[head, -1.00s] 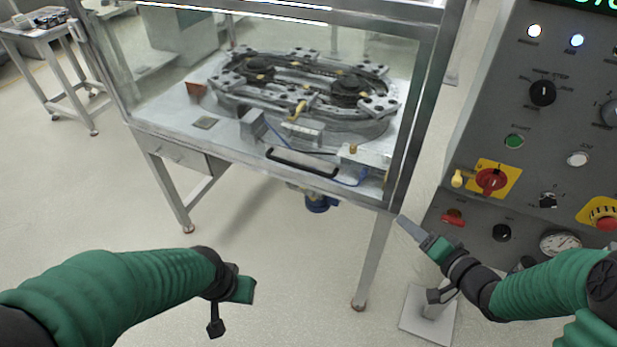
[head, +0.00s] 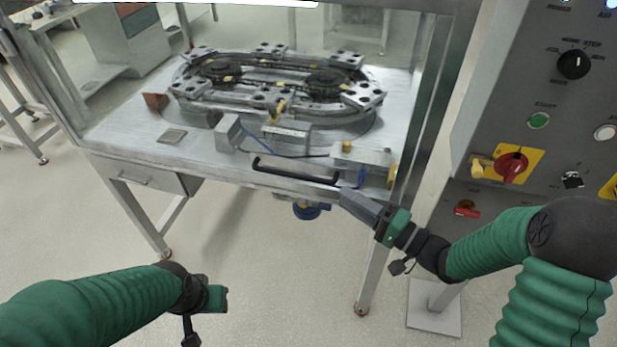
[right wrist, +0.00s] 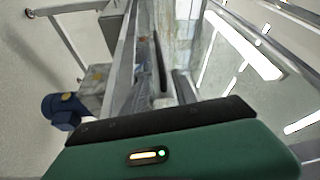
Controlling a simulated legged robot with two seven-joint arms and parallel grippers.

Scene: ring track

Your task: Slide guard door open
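The guard door (head: 120,118) is a clear pane across the front of the metal enclosure, in front of the ring track (head: 275,85). Its black bar handle (head: 295,174) runs along the lower front edge. My right gripper (head: 352,200) is just below and right of the handle's right end, apparently apart from it. Its grey fingers overlap in the head view, so their opening is unclear. In the right wrist view a dark bar like the handle (right wrist: 160,64) shows beyond the gripper body. My left gripper (head: 216,298) hangs low, away from the door; its fingers cannot be made out.
The control panel (head: 548,110) with its red rotary switch (head: 511,167) stands close on the right. A table leg (head: 372,270) is below my right gripper. A blue motor (head: 306,211) hangs under the table. The floor in front is clear.

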